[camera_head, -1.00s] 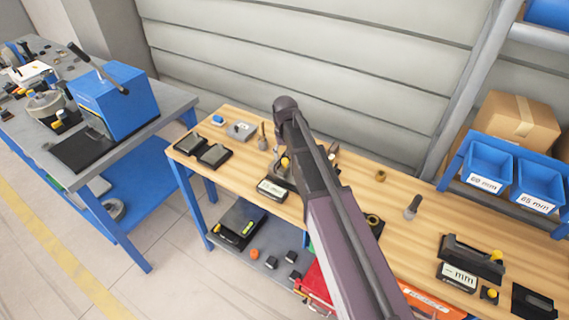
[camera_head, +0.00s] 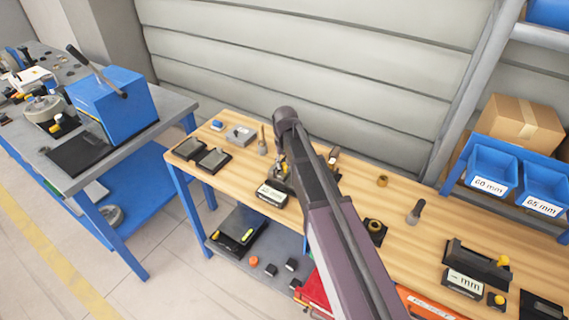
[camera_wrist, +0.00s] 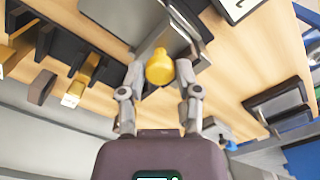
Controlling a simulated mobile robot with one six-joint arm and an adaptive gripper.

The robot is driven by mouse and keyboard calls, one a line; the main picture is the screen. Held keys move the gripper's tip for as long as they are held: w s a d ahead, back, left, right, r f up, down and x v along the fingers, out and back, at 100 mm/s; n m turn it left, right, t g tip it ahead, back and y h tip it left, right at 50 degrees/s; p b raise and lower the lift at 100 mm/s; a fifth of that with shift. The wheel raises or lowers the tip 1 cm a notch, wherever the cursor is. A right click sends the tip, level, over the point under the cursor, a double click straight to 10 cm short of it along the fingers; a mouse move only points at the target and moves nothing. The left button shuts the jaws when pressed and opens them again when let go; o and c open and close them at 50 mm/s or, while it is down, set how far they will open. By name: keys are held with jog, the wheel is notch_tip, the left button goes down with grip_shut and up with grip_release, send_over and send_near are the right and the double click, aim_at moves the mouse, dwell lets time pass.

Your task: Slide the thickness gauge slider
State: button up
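A yellow knob (camera_wrist: 159,67) shows in the wrist view against grey metal parts. In the head view my gripper is hidden by my arm. A second black gauge (camera_head: 466,268), with an "mm" display and a yellow knob (camera_head: 503,260), stands further right. I cannot tell by label which is the thickness gauge.
Dark trays (camera_head: 213,160) and a grey block (camera_head: 240,135) lie at the bench's left end. Blue bins (camera_head: 493,168) stand at the back right. A blue machine (camera_head: 112,95) is on the left table.

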grip_shut()
jog(key=shift+s+d, duration=0.55)
jog(key=shift+d, duration=0.2)
jog(key=shift+s+d, duration=0.5)
jog(key=shift+d, duration=0.25)
jog(key=o, duration=0.7)
grip_release()
jog(key=shift+w+a, duration=0.15)
jog(key=shift+w, duration=0.05)
